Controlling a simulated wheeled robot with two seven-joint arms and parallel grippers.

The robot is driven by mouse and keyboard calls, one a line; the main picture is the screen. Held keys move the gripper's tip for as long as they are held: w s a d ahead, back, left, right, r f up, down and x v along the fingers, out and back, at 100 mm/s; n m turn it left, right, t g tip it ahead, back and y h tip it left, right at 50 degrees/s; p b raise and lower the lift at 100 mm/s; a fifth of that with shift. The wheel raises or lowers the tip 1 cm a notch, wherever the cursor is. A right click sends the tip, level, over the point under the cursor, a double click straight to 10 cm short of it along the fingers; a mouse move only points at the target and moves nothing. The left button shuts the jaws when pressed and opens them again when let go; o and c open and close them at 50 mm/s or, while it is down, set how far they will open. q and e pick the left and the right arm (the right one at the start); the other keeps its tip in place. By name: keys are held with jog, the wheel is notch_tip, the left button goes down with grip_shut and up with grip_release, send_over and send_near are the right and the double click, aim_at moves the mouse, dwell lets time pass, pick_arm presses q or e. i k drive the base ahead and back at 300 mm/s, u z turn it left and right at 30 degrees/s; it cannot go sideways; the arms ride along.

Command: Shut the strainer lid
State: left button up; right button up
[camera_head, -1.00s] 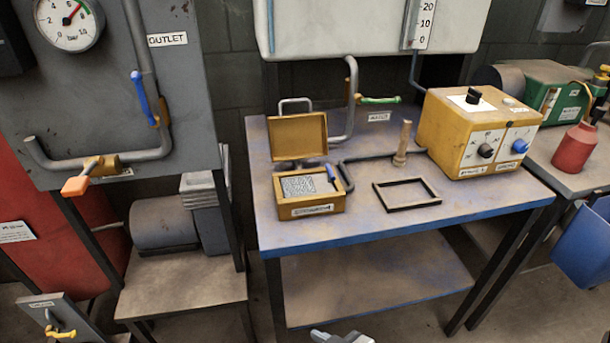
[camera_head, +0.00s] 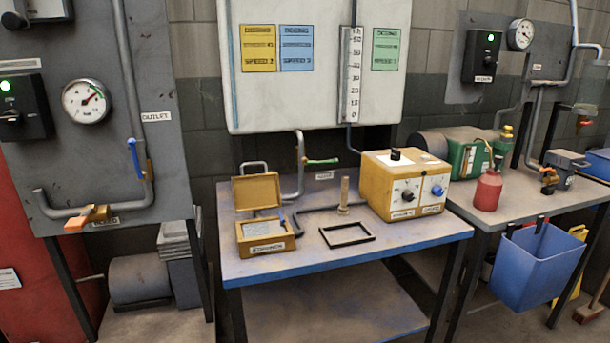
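A small yellow box (camera_head: 265,239), which looks like the strainer, stands on the left part of the blue-edged table. Its lid (camera_head: 257,192) is open and stands upright at the back edge. A grey mesh-like surface (camera_head: 263,228) shows inside the box, with a small blue-handled piece (camera_head: 281,218) at its right side. The label on the front is too small to read surely. Neither of my grippers is in view.
On the table (camera_head: 340,263), a black rectangular frame (camera_head: 347,236), an upright wooden-looking peg (camera_head: 344,194) and a yellow control box (camera_head: 405,186) stand right of the strainer. Pipes (camera_head: 299,175) rise behind it. The table front is clear.

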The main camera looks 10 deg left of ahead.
aim_at(258, 192)
jog(key=i, duration=1.15)
jog(key=u, duration=0.85)
jog(key=k, duration=1.05)
jog(key=z, duration=1.15)
jog(key=i, duration=0.8)
jog(key=u, duration=0.1)
